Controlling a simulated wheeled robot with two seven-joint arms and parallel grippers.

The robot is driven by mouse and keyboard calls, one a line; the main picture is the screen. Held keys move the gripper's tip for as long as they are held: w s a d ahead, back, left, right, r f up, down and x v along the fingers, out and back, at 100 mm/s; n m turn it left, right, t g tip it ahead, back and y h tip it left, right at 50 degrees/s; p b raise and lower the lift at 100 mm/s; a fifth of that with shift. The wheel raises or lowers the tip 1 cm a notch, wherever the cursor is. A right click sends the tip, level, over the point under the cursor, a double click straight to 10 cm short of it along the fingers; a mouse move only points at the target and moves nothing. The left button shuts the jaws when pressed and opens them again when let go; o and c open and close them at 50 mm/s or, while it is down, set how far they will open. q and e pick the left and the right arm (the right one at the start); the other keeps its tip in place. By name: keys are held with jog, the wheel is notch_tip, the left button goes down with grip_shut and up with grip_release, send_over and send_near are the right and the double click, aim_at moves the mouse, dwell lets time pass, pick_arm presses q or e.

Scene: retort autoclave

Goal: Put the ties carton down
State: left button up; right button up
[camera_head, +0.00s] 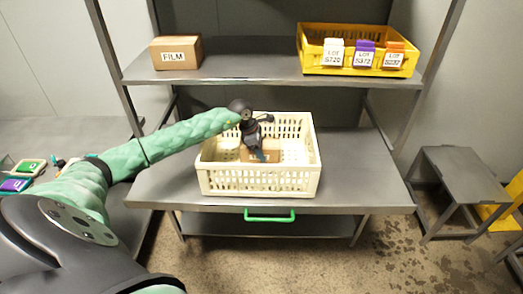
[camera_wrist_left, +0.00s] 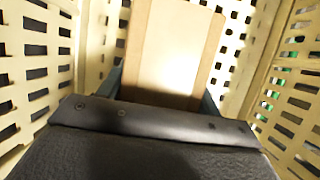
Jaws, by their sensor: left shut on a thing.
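The ties carton, a small tan cardboard box (camera_head: 260,156), is inside a cream slatted crate (camera_head: 260,183) on the middle shelf. My left gripper (camera_head: 262,151) reaches down into the crate and is shut on the carton. In the left wrist view the carton (camera_wrist_left: 174,45) stands out between the fingers, with crate walls (camera_wrist_left: 268,75) on both sides. Whether the carton touches the crate floor cannot be told. My right gripper is not in view.
A FILM carton (camera_head: 176,54) stands on the upper shelf (camera_head: 240,69), with a yellow crate (camera_head: 311,50) holding lot-tagged items to its right. The middle shelf (camera_head: 367,180) is bare right of the cream crate. A grey step stool (camera_head: 463,170) stands on the floor at right.

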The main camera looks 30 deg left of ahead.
pick_arm(q)
jog(key=o, duration=1.3)
jog(key=shift+c, duration=0.2)
jog(key=shift+r, duration=0.2)
jog(key=v, duration=0.5)
jog(key=shift+s+a+r, duration=0.1)
jog(key=shift+a+r, duration=0.15)
jog(key=shift+r, duration=0.1)
jog(key=v, duration=0.5)
jog(key=shift+s+a+r, duration=0.1)
jog(key=shift+r, duration=0.4)
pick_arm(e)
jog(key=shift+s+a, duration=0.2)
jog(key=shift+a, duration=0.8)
